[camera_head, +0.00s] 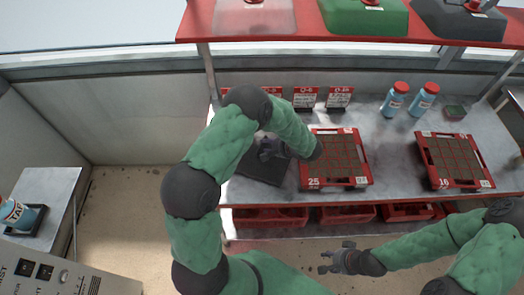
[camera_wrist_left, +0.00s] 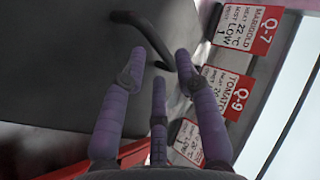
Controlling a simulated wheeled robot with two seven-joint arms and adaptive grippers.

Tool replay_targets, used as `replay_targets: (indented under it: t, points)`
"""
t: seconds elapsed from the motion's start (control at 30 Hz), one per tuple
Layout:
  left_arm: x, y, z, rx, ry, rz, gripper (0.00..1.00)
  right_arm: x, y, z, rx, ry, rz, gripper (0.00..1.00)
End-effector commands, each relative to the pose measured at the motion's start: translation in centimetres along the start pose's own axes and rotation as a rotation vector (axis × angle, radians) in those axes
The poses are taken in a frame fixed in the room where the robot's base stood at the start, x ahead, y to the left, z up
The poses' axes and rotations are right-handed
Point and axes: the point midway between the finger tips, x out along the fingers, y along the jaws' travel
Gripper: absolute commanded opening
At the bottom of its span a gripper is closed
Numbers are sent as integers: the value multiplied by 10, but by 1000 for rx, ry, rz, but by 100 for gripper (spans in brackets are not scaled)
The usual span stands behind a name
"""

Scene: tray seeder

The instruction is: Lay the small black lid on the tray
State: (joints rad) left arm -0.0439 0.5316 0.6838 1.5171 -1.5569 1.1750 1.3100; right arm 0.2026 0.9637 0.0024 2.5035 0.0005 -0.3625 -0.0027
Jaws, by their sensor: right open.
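The black lid (camera_head: 258,172) is a dark flat square on the bench, left of the red tray marked 25 (camera_head: 312,184). In the left wrist view the lid (camera_wrist_left: 60,60) fills the upper left, with a bent dark handle (camera_wrist_left: 150,28). My left gripper (camera_head: 270,150) is over the lid; in the wrist view its fingers (camera_wrist_left: 160,55) are at the handle, tips apart. Whether they grip it is unclear. The tray is filled with brown cells, and my left arm covers part of its left edge. My right gripper (camera_head: 328,258) is open and empty in front of the bench.
A second red tray marked 16 (camera_head: 425,163) stands at the right. Blue bottles with red caps (camera_head: 393,103) and signs (camera_head: 305,97) stand behind. An upper red shelf (camera_head: 300,34) holds a green cover (camera_head: 362,20) and a dark grey cover (camera_head: 460,22). Red crates (camera_head: 270,217) sit below.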

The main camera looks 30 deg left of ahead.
Motion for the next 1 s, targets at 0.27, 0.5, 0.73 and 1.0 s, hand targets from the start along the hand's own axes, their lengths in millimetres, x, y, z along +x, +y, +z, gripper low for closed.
replay_targets:
  t: [0.27, 0.5, 0.73, 1.0]
  points:
    - [33, 2, 3, 0, -1, 0, 32, 6, 2, 0, 0, 0, 0, 41]
    - [33, 1, 3, 0, 0, 1, 20, 5, 2, 0, 0, 0, 0, 41]
    - [32, 1, 2, 0, 1, 0, 0, 6, 2, 0, 0, 0, 0, 41]
    - [32, 1, 2, 0, 1, 1, 0, 6, 2, 0, 0, 0, 0, 41]
